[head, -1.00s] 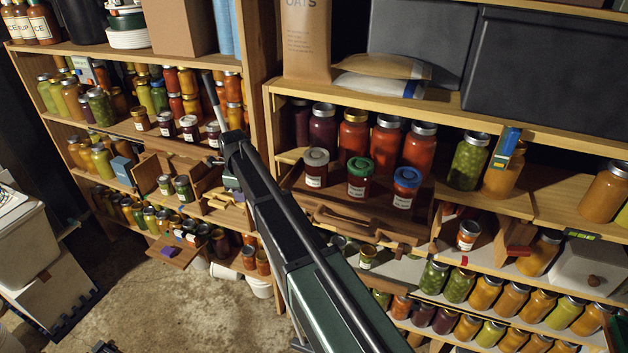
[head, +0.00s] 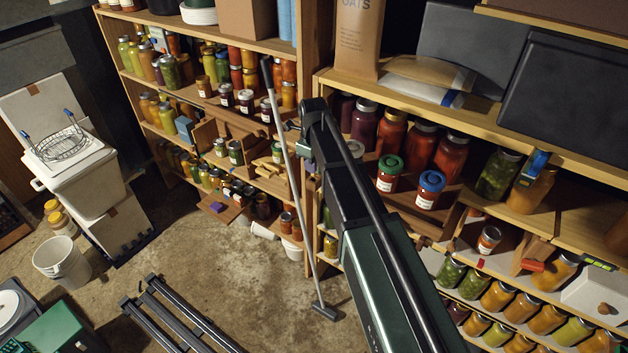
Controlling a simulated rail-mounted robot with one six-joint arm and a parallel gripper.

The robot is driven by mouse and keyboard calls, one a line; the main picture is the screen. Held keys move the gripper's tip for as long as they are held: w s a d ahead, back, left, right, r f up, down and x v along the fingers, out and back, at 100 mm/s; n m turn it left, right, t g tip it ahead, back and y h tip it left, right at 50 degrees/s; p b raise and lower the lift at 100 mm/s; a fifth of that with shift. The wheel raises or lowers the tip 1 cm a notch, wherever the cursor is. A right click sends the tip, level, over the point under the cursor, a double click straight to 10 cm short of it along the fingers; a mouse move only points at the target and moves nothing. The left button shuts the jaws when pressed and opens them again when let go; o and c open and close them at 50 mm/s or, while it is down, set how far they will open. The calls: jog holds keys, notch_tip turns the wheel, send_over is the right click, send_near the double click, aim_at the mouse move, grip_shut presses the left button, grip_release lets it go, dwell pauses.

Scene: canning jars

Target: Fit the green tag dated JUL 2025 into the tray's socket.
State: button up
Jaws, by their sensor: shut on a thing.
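My arm reaches up from the lower right, and its far end stands before the shelf upright. Part of my wrist shows beside it, but my gripper's fingers and anything in them are hidden behind the arm. I cannot make out a green tag dated JUL 2025. A small green strip (head: 600,263) sits on a shelf edge at the far right, too small to read. A wooden tray (head: 238,210) juts from the lower left shelf with a purple piece (head: 216,208) on it. I cannot tell whether this is the tray with the socket.
A long-handled tool (head: 296,200) leans against the shelving, its foot on the floor. Jars crowd both shelf units, including a green-lidded jar (head: 388,174) and a blue-lidded jar (head: 429,190). A white bucket (head: 62,262) stands left. The concrete floor between is largely clear.

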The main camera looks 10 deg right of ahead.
aim_at(314, 177)
notch_tip(314, 177, down, 4)
jog(key=b, duration=0.3)
jog(key=shift+r, duration=0.25)
grip_shut()
jog(key=shift+f, duration=0.2)
jog(key=o, duration=0.8)
grip_release()
jog(key=shift+o, duration=0.2)
jog(key=shift+r, duration=0.1)
